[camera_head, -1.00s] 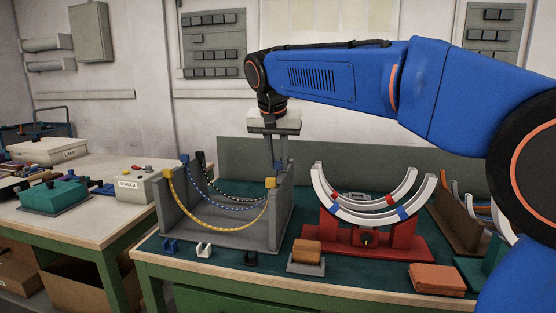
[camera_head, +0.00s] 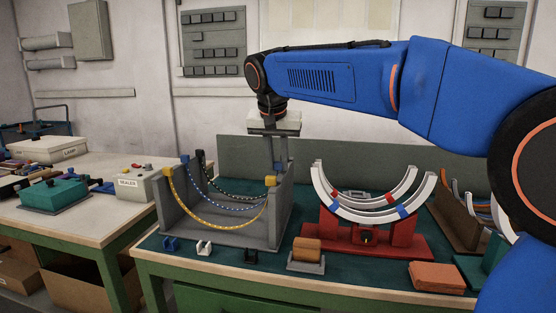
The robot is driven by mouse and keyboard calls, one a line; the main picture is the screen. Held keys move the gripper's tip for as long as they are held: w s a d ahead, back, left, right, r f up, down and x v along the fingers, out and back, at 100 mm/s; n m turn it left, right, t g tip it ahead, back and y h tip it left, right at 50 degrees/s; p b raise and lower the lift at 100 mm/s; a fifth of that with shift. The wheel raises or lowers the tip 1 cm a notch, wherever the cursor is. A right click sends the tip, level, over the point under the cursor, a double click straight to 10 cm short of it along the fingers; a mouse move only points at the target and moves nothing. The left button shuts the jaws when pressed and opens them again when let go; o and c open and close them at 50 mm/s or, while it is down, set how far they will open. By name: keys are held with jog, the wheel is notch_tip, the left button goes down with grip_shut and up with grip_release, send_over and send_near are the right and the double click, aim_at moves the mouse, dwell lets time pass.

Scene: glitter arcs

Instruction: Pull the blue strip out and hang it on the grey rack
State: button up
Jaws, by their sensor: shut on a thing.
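The grey rack (camera_head: 262,232) stands on the green bench top, left of centre. The blue strip (camera_head: 225,206) hangs in it as a dotted sagging curve, with a blue end block (camera_head: 185,159) on the left wall and another (camera_head: 281,168) at the right wall. My gripper (camera_head: 279,160) points down at the right wall, with its narrow fingers shut at the blue strip's right end block. The fingertips are small and partly hidden here. A yellow strip (camera_head: 199,218) hangs in front of the blue one, and a dark strip with black ends (camera_head: 199,159) hangs behind it.
A red stand (camera_head: 322,242) with pale curved arcs (camera_head: 371,217) is close on the right. A small orange-brown roller (camera_head: 306,249), several small clips (camera_head: 204,247) and an orange block (camera_head: 437,278) lie along the front. A dark green panel (camera_head: 350,165) stands behind.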

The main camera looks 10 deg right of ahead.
jog(key=shift+f, duration=0.2)
jog(key=o, duration=1)
jog(key=shift+c, duration=0.2)
jog(key=shift+r, duration=3.75)
